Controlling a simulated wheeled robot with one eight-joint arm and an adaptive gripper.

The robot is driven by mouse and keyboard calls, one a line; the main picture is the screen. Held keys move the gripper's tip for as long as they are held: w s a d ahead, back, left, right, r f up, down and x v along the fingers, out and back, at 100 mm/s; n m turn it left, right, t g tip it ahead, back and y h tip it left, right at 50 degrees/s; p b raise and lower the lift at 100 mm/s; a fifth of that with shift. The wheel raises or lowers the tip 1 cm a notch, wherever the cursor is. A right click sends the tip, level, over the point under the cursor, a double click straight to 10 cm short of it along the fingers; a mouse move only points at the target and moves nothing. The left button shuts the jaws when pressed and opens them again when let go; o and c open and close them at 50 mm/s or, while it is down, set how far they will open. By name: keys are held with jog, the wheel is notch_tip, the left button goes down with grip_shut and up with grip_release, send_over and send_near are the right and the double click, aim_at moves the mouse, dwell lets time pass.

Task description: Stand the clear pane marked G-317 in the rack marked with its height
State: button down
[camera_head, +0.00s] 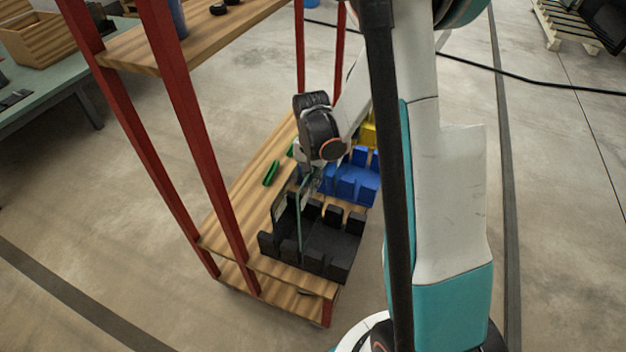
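A clear pane (299,222) with a thin greenish edge stands upright at the black rack (313,262), its lower part among the rack's posts. Whether its bottom edge rests in a slot cannot be made out. My gripper (307,183) is at the pane's upper end, pointing down. The fingers are small and partly hidden, so I cannot tell whether they are closed on the pane. A blue rack (352,186) stands just behind the black one, and a yellow rack (368,133) is farther back, partly hidden by my arm. No pane marking or height label is readable.
The racks stand on a wooden shelf (250,212) with red uprights (195,130). A small green piece (270,173) lies left of my gripper. An upper wooden shelf (190,40) overhangs the back left. A bench with a wooden box (40,42) is at far left.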

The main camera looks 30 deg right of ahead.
aim_at(313, 201)
jog(key=shift+f+b, duration=2.35)
jog(key=shift+f, duration=2.45)
jog(key=c, duration=1.7)
grip_release()
jog(key=shift+r, duration=0.1)
notch_tip(313, 201, up, 12)
jog(key=shift+a+f, duration=0.1)
